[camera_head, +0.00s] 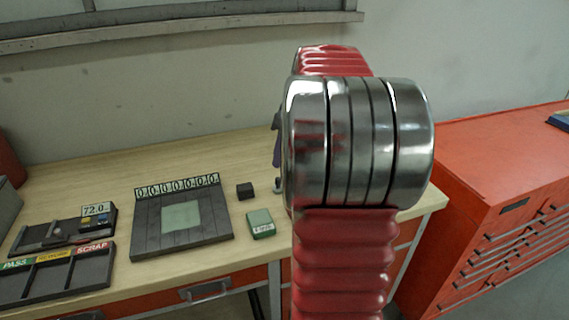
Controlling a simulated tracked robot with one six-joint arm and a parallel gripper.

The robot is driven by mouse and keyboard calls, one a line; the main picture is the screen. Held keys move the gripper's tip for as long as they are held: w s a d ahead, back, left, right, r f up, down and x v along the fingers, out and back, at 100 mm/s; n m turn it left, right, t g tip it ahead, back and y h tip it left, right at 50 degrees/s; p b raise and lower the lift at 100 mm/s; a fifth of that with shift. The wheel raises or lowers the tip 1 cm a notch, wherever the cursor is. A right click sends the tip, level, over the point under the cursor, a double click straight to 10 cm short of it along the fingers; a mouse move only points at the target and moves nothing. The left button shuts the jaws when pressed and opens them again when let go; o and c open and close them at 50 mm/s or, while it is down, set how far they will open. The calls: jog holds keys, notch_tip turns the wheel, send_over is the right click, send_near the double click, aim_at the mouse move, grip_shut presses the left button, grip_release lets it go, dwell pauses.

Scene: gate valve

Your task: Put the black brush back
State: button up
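I cannot make out a black brush for certain. A small black block (245,190) sits on the wooden bench, right of a dark square plate. A narrow dark shape (277,148) shows at the left edge of my arm, with a small grey piece below it; most of it is hidden and I cannot tell what it is. My red and metal arm fills the middle right of the view. My gripper is not visible; the arm hides that area.
The bench (110,165) carries a dark plate (150,235) with a pale square and number strip, a green box (260,223), a 72.0 display (96,210) and a tray (60,278) labelled PASS and SCRAP. A red drawer cabinet (490,190) stands right. The bench's back is clear.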

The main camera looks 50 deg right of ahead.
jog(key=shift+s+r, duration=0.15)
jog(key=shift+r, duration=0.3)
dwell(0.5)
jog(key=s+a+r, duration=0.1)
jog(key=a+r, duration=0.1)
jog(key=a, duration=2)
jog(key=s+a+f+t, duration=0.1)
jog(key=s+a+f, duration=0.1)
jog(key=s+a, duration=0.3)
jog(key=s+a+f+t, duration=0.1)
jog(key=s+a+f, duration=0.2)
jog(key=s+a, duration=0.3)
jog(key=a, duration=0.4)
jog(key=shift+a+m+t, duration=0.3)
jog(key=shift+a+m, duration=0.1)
